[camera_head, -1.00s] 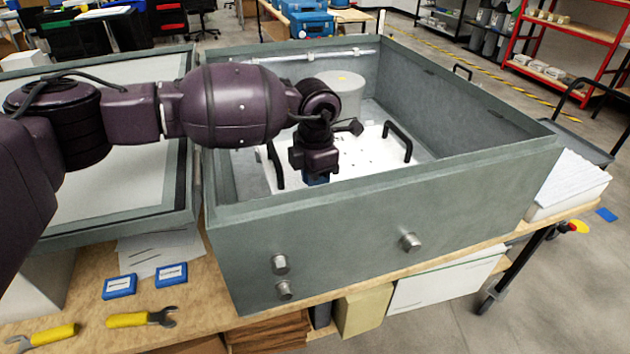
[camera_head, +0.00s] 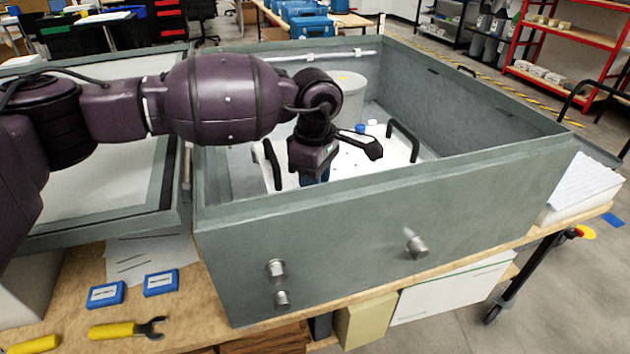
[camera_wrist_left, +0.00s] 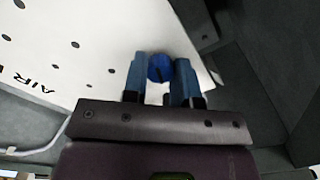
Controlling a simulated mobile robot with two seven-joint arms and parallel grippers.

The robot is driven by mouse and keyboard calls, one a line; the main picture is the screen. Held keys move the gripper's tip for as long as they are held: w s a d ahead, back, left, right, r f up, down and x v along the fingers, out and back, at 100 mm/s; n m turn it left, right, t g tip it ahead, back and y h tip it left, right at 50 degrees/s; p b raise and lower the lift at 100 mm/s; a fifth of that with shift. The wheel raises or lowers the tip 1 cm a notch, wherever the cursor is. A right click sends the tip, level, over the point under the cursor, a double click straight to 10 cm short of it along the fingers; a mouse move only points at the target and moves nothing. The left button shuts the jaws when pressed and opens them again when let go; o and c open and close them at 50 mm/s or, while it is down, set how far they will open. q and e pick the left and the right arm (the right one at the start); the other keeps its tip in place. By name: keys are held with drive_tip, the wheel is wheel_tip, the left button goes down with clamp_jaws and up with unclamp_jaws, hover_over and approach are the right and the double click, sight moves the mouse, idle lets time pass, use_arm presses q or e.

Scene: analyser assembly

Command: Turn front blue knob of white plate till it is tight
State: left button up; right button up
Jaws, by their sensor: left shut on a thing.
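The white plate (camera_head: 345,163) lies inside the grey-green case (camera_head: 400,220), with a black handle at each side. My left gripper (camera_head: 316,175) reaches down over the case's front wall to the near part of the plate. In the left wrist view the gripper (camera_wrist_left: 161,75) has its two blue fingers on either side of the front blue knob (camera_wrist_left: 160,66), shut on it. In the head view that knob is hidden behind the gripper and front wall. Another blue knob (camera_head: 361,128) shows at the back of the plate. My right gripper is not in view.
A light cylinder (camera_head: 350,92) stands in the case behind the plate. The open lid (camera_head: 90,200) is at the left.

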use_arm(q)
drive_tip(key=shift+r+m+b, duration=0.1)
drive_tip(key=shift+m+b, duration=0.3)
drive_tip(key=shift+m, duration=0.8)
drive_tip(key=shift+r, duration=0.1)
drive_tip(key=o, duration=0.9)
drive_tip(key=shift+o, duration=0.2)
wheel_tip(320, 180, up, 11)
drive_tip(key=shift+f+p, duration=0.2)
drive_tip(key=shift+p, duration=0.1)
